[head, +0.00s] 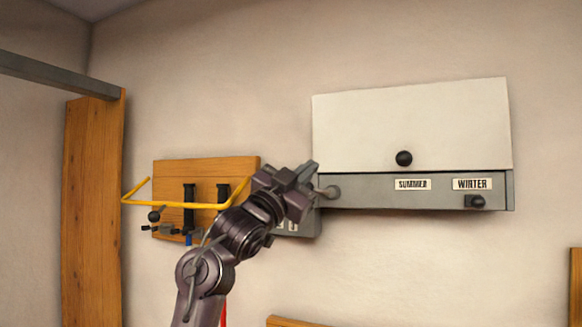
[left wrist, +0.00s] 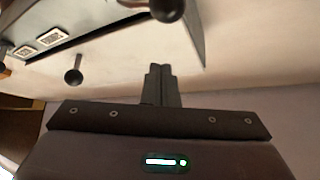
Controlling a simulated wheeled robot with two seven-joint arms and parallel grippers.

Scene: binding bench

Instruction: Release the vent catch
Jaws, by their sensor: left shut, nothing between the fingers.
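The vent unit has a cream panel (head: 410,120) with a black round knob (head: 404,158). Below the panel runs a grey strip (head: 350,189) with a SUMMER label (head: 413,184) and a WINTER label (head: 472,184). A dark catch knob (head: 475,202) sits under WINTER. My left gripper (head: 313,171) is shut and empty at the unit's lower left corner; contact cannot be told. In the left wrist view its fingers (left wrist: 160,84) are together, with two dark knobs beyond. My right gripper is not in view.
A wooden board (head: 215,168) with black fittings hangs on the wall at left, with a yellow bar (head: 180,204) in front of it. A grey box (head: 300,224) is partly hidden behind my arm. A wooden post (head: 92,210) stands far left. The wall right of my gripper is clear below the unit.

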